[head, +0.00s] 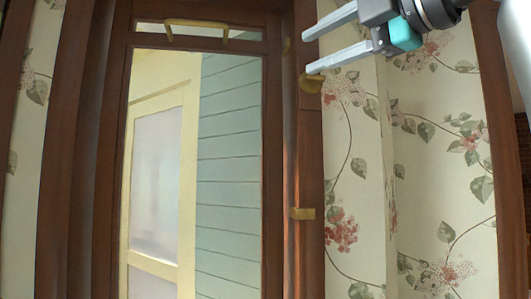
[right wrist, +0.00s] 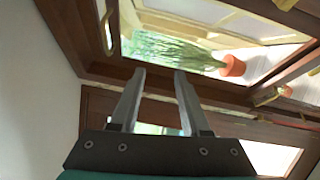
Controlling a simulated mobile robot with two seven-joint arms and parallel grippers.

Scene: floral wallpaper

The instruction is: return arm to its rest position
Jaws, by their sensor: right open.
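My right gripper (head: 312,54) shows at the top of the head view, its arm coming in from the upper right. Its two grey fingers are apart with nothing between them, in front of the brown frame and floral wallpaper. In the right wrist view the gripper (right wrist: 157,72) also shows two spread fingers, with brown wooden framing and glass beyond them. My left gripper is not in view.
A brown framed glass door or window (head: 120,170) fills the left-centre. Brass handles show at its top (head: 197,24) and side (head: 303,213). Floral wallpaper (head: 440,180) covers the right. The wrist view shows a potted plant (right wrist: 233,66) behind glass.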

